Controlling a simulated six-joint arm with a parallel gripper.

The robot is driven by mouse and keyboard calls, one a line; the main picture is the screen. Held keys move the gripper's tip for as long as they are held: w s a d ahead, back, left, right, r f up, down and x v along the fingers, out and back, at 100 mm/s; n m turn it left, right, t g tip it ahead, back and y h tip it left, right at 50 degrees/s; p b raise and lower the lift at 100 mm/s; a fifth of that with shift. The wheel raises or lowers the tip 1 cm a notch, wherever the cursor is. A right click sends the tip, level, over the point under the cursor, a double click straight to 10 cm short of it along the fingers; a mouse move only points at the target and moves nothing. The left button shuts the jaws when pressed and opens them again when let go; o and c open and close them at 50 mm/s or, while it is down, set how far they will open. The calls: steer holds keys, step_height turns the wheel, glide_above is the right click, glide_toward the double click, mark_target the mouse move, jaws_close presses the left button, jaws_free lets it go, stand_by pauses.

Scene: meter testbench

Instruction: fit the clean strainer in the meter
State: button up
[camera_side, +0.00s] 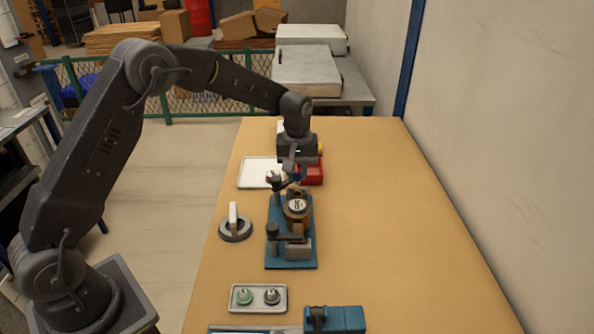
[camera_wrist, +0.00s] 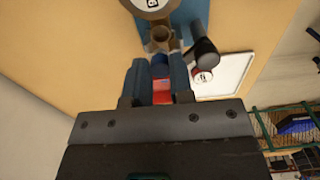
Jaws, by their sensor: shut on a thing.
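The meter (camera_side: 297,207), a brass-coloured body with a round white dial, sits on a blue stand (camera_side: 306,259). Its dial shows at the top of the wrist view (camera_wrist: 152,4), with a round open brass port (camera_wrist: 160,37) facing me. My gripper (camera_wrist: 160,76) is shut on a small blue part (camera_wrist: 159,68) just short of that port. Red shows below the part between the fingers; I cannot tell whether it belongs to it. The fingers hide most of the part, so I cannot confirm that it is the strainer. In the side view my gripper (camera_side: 289,179) is just behind the meter.
A white tray (camera_side: 250,181) lies behind-left of the stand, with a red-marked round piece (camera_wrist: 202,77) at its edge. A red box (camera_side: 312,172) stands right of my gripper. A small tray (camera_side: 258,307) holds green and grey parts. The table's right side is clear.

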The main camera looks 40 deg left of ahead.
mark_target(297, 180)
steer(key=shift+f, duration=2.3)
stand_by(1.7)
steer(key=o, duration=1)
steer(key=shift+o, duration=0.2)
steer(key=shift+r, duration=3.55)
